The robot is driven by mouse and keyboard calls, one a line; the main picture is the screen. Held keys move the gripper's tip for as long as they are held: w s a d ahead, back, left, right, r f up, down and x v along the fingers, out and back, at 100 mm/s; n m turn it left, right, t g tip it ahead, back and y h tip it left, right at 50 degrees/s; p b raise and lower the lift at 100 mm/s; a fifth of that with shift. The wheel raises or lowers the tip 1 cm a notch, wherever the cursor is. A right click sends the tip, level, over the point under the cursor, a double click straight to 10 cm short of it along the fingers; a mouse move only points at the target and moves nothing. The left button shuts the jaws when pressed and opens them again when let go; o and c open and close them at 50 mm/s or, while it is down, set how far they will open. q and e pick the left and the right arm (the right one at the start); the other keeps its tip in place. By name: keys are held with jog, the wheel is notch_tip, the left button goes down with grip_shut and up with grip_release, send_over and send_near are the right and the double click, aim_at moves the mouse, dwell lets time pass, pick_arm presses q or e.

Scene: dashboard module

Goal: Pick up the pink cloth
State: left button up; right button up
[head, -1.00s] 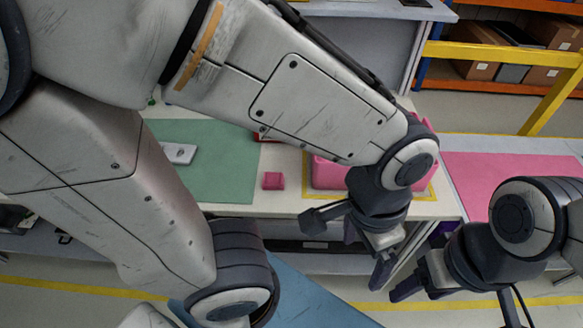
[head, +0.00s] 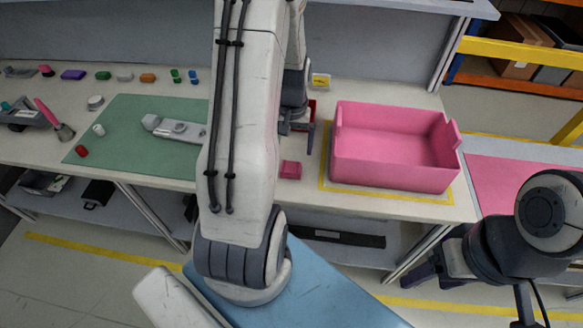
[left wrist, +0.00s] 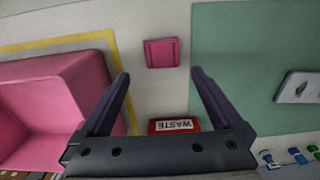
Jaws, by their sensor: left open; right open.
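The pink cloth (head: 290,169) is a small folded square lying on the white bench between the green mat and the pink bin. It also shows in the left wrist view (left wrist: 162,53), beyond the fingertips and roughly centred between them. My left gripper (head: 297,128) is open and empty, above the bench on the far side of the cloth, not touching it. Its two dark fingers (left wrist: 161,78) are spread wide in the left wrist view. My right gripper (head: 428,281) is open and empty, low at the right, off the bench front and far from the cloth.
A pink bin (head: 395,180) stands right of the cloth inside a yellow outline. A red box marked WASTE (left wrist: 174,126) is near my left gripper. The green mat (head: 130,167) holds a grey part (head: 180,130). Small coloured parts line the bench's back left.

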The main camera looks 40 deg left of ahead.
aim_at(291, 167)
pick_arm(q)
notch_tip(291, 167, down, 4)
jog(key=shift+s+r, duration=0.1)
jog(key=shift+r, duration=0.1)
jog(key=f, duration=0.2)
jog(key=f+p, duration=0.1)
jog(key=f, duration=0.1)
jog(key=shift+s+a+f+p, duration=0.1)
jog(key=shift+s+f+p, duration=0.1)
jog(key=shift+p, duration=0.1)
jog(key=shift+f, duration=0.5)
jog(key=c, duration=1.2)
jog(key=shift+r, duration=0.1)
